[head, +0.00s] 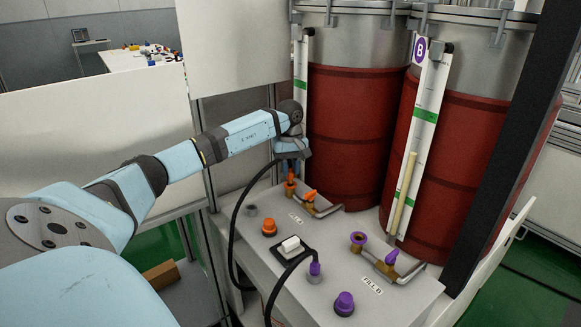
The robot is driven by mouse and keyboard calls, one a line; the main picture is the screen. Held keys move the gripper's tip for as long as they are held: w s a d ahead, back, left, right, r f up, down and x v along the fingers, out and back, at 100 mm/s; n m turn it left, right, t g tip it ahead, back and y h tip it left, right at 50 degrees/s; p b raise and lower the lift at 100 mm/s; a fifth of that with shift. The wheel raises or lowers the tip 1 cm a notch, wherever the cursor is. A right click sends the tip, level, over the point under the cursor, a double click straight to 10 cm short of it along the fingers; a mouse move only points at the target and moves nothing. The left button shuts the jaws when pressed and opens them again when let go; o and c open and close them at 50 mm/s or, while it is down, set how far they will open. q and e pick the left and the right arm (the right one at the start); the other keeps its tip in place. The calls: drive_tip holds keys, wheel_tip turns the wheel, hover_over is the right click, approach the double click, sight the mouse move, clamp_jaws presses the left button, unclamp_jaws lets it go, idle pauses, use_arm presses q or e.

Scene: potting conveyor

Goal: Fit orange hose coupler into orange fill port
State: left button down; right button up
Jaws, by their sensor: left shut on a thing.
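My left gripper (291,162) points down over the back left of the grey bench and is shut on the orange hose coupler (291,175). Only a small orange part of the coupler shows below the fingers. A black hose runs from it down to the left. The coupler is directly over the brass and orange fill port (290,189), in line with it in this view. I cannot tell whether it is touching, just above or inside the port. My right gripper is not in view.
An orange valve handle (309,195) stands close right of the port. An orange cap (269,227), a white switch (290,245), a purple coupler (315,268), a purple port (357,238) and a purple cap (344,303) are on the bench (240,238). Red tanks (349,140) stand behind.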

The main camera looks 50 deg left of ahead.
use_arm(q)
drive_tip(key=shift+f+b, duration=0.45)
drive_tip(key=shift+f, duration=0.6)
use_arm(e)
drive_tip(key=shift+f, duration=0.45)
use_arm(q)
drive_tip(key=c, duration=0.9)
unclamp_jaws()
drive_tip(key=shift+o, duration=0.2)
wheel_tip(320, 180, up, 14)
drive_tip(key=a+p, duration=0.1)
drive_tip(key=p, duration=0.1)
drive_tip(key=shift+w, duration=0.35)
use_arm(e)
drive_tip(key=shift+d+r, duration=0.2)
use_arm(q)
drive_tip(key=shift+a+f, duration=0.1)
drive_tip(key=shift+f, duration=0.05)
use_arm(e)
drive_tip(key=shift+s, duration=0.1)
